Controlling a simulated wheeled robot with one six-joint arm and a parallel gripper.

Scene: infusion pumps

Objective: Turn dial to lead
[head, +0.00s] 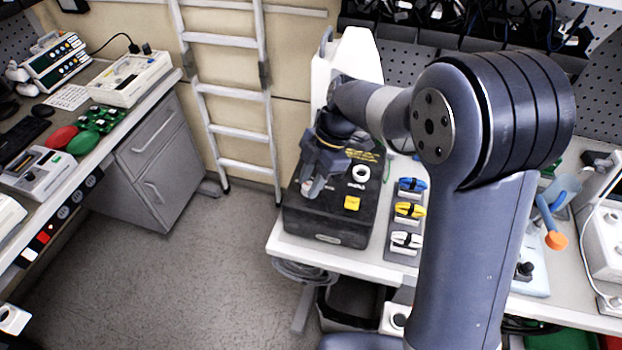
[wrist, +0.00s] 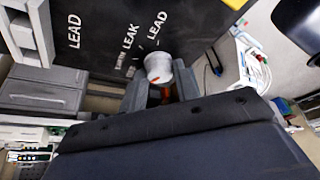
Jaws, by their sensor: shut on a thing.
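The black tester box (head: 325,222) stands at the left end of the bench, with a white ring-shaped knob (head: 361,173) and a yellow square (head: 352,203) on top. My gripper (head: 314,186) is over the box's left part and hides the dial in the head view. In the wrist view the pale round dial (wrist: 158,67) sits between the fingers of my gripper (wrist: 162,84), which is shut on it. A small red mark shows on the dial. The white word LEAD (wrist: 156,29) is printed beside the dial, with LEAK (wrist: 129,36) to its left; another LEAD is farther left.
A grey holder with blue, yellow and white clips (head: 408,212) stands right of the box. A white container (head: 345,65) is behind it. A ladder (head: 235,90) leans on the wall. My arm covers much of the bench; the floor at left is clear.

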